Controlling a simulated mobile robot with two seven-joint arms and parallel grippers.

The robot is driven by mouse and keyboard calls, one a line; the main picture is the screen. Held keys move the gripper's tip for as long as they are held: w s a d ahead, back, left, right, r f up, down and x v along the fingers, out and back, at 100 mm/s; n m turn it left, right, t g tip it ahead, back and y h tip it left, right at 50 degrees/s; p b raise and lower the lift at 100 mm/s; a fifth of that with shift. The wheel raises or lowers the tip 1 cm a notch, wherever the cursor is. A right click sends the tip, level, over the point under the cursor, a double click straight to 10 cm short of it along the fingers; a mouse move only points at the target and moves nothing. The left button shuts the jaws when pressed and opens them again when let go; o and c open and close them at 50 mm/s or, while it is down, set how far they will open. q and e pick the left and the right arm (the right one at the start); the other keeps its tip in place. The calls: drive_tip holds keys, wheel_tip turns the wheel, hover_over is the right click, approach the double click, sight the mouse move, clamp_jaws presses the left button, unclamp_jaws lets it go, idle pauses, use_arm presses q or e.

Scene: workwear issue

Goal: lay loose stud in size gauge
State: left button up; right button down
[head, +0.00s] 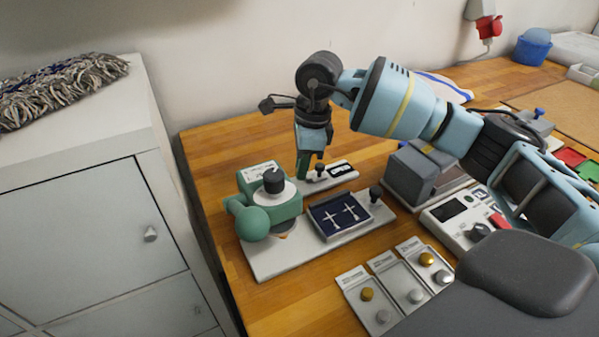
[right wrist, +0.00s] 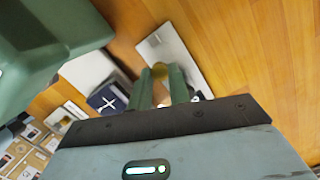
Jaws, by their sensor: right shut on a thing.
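In the right wrist view the two green fingers (right wrist: 162,90) are shut on a small brass-coloured stud (right wrist: 160,70). The stud shows between the fingertips, over or close to the pale gauge plate (right wrist: 178,52); I cannot tell whether it touches. In the head view the fingers hide the stud. My left gripper is not in view.
A green press (head: 258,222) stands left of my gripper on a white base with a dark blue pad (head: 325,222). Trays (head: 355,280) with gold and silver studs lie in front. A grey block (head: 415,180) and a white device (head: 448,232) stand right. Bare wood lies behind.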

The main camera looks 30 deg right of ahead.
drive_tip(key=shift+w+f, duration=0.2)
drive_tip(key=shift+w, duration=0.35)
drive_tip(key=shift+f, duration=1.6)
drive_tip(key=shift+f, duration=0.15)
drive_tip(key=c, duration=1.3)
unclamp_jaws()
drive_tip(key=r, duration=0.4)
drive_tip(key=d+r, duration=0.1)
drive_tip(key=r, duration=0.3)
drive_tip(key=s+r, duration=0.1)
drive_tip(key=r, duration=0.3)
drive_tip(key=shift+d+r, duration=0.1)
drive_tip(key=shift+d, duration=0.2)
